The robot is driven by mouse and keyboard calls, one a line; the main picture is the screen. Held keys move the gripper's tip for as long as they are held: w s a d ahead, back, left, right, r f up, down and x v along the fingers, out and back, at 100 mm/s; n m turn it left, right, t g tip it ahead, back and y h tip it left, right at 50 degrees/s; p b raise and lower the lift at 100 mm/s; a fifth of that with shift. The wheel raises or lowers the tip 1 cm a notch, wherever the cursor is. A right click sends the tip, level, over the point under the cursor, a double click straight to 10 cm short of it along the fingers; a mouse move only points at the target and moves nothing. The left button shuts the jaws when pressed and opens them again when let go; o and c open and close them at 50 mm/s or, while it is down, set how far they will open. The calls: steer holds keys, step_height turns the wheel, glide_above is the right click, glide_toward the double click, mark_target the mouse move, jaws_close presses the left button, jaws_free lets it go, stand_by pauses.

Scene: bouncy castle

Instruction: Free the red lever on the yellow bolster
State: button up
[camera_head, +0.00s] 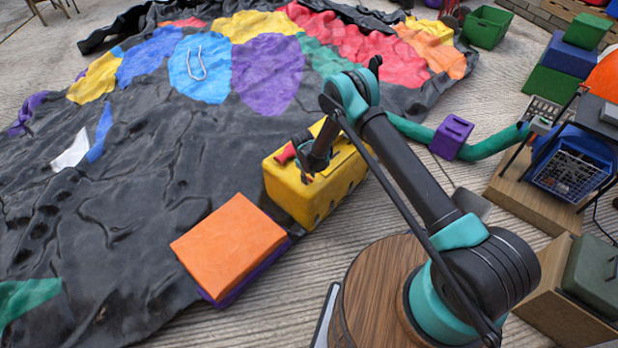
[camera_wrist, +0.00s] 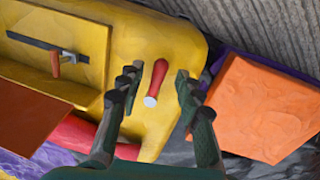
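The yellow bolster (camera_head: 296,205) lies at the edge of the deflated castle, and it fills much of the wrist view (camera_wrist: 150,35). The red lever (camera_wrist: 158,76) is a short red stick with a pale round end, standing out from the bolster. It also shows in the head view (camera_head: 286,154), partly hidden by my gripper (camera_head: 303,168). In the wrist view my gripper (camera_wrist: 157,80) is open, with one dark finger on each side of the lever and visible gaps on both sides. I cannot tell whether the fingertips reach the lever's depth.
A yellow panel on the bolster carries a dark bar with a small copper-coloured tab (camera_wrist: 55,62). An orange block (camera_head: 230,243) on a purple base lies left of the bolster. A green hose (camera_head: 495,148) with a purple clamp (camera_head: 451,137) runs to the right. Crumpled black fabric (camera_head: 130,215) spreads left.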

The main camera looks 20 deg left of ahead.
step_height(320, 180, up, 12)
steer(key=s, duration=0.1)
steer(key=shift+s+a, duration=0.25)
steer(key=shift+s, duration=0.1)
stand_by(0.4)
